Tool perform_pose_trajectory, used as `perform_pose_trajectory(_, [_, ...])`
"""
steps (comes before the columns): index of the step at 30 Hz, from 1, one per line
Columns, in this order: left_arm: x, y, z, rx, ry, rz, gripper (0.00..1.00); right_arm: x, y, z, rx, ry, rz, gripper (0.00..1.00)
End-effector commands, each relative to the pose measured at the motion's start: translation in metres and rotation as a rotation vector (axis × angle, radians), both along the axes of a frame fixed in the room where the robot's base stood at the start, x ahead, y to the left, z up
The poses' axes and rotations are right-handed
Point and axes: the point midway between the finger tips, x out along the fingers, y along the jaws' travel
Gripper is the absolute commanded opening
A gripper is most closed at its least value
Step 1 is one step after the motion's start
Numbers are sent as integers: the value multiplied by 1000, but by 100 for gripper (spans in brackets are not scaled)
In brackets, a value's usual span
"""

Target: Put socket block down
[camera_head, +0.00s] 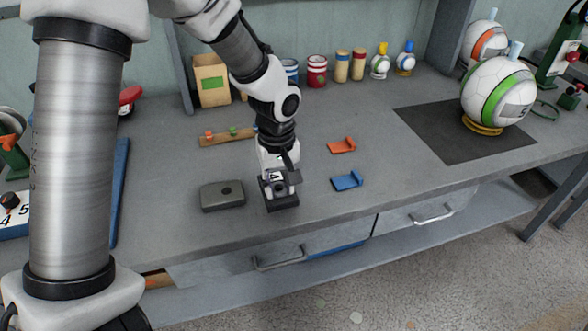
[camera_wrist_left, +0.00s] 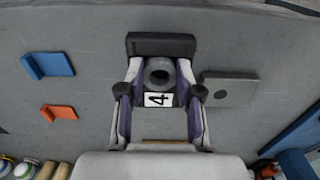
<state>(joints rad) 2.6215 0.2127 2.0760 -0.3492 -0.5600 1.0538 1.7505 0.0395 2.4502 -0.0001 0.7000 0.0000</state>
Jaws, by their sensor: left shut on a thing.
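My left gripper (camera_head: 279,180) points down over the bench near its front edge and is shut on the dark socket block (camera_head: 284,203). In the left wrist view, the socket block (camera_wrist_left: 160,45) sits between the fingers (camera_wrist_left: 160,76), with a round grey socket and a white label reading 4. The block is at or just above the bench top; I cannot tell whether it touches. A flat grey block with a hole (camera_head: 222,196) lies to its left, close beside it; it also shows in the left wrist view (camera_wrist_left: 230,90). My right gripper is not in view.
An orange bracket (camera_head: 342,146) and a blue bracket (camera_head: 347,181) lie to the right on the bench (camera_head: 420,185). Cans and bottles stand along the back. A ball (camera_head: 498,92) rests on a dark mat (camera_head: 440,135) at the right. The bench between brackets and mat is clear.

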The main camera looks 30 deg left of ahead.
Motion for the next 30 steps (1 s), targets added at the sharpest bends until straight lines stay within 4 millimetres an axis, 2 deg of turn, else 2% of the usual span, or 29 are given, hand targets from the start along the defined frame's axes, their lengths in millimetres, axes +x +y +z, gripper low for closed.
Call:
perform_pose_trajectory(1, [15, 5, 0, 0, 0, 3, 0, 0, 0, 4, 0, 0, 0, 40])
perform_pose_trajectory(4, [42, 15, -3, 0, 0, 2, 0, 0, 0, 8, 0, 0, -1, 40])
perform_pose_trajectory(11, [73, 26, -7, 1, 1, 1, 0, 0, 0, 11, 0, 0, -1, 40])
perform_pose_trajectory(16, [70, 25, -39, 0, 4, -1, 0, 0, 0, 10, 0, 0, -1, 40])
perform_pose_trajectory(27, [70, 25, -46, 0, 1, -1, 0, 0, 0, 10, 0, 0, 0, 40])
perform_pose_trajectory(28, [70, 25, -46, -1, 1, -1, 45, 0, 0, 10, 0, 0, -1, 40])
perform_pose_trajectory(29, [70, 25, -46, -1, 1, -1, 56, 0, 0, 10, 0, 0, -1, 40])
perform_pose_trajectory(30, [70, 25, -46, -1, 1, -1, 60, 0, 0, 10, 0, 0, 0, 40])
